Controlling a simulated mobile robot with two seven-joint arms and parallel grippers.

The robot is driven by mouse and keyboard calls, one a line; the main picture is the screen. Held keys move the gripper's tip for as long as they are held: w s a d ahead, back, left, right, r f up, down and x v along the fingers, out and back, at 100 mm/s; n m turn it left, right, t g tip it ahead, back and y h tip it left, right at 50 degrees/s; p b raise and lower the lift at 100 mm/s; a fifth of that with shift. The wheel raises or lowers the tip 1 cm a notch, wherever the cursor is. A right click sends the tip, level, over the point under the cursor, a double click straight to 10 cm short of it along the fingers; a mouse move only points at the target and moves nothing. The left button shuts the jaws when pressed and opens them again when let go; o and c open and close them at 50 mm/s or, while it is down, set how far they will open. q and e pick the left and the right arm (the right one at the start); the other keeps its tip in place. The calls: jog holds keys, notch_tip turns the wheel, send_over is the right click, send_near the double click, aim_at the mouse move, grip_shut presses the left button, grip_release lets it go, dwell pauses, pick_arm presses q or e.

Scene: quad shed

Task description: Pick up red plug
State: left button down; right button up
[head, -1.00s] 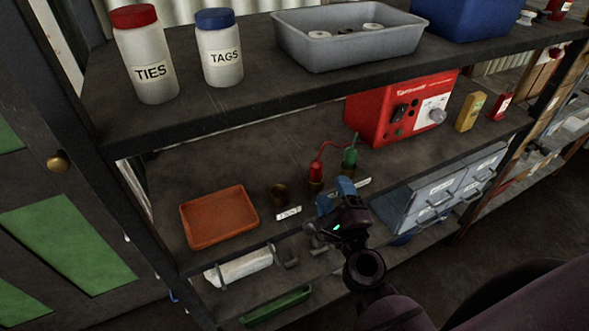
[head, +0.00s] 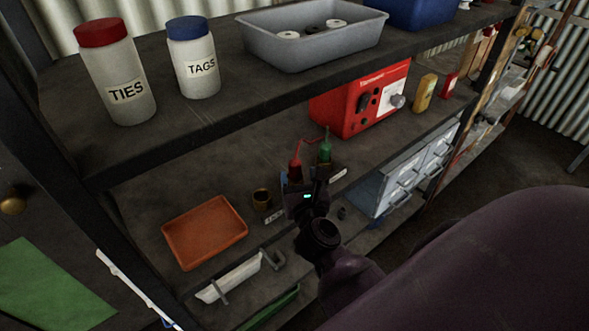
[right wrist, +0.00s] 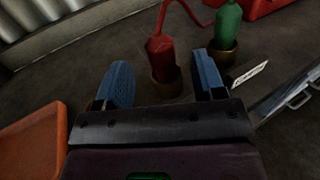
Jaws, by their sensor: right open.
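The red plug (head: 295,170) stands upright on the middle shelf; in the right wrist view the red plug (right wrist: 160,58) sits in a brass-coloured socket (right wrist: 165,88), with a red cord rising from its top. My right gripper (head: 298,180) is open. Its two blue fingers (right wrist: 160,82) point toward the red plug, one to each side in the picture. The plug appears just ahead of the fingertips, and I cannot tell whether they touch it. My arm hides the plug's lower part in the head view. My left gripper is not in view.
A green plug (head: 325,150) stands close to the right of the red one. An empty brass socket (head: 262,199) and an orange tray (head: 205,234) lie to the left. A red box (head: 362,98) stands behind. The upper shelf (head: 180,115) overhangs.

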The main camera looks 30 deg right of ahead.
jog(key=shift+r+p+x, duration=0.2)
jog(key=shift+p+x, duration=0.1)
jog(key=shift+x, duration=3.1)
jog(key=shift+c, duration=0.3)
jog(key=c, duration=1)
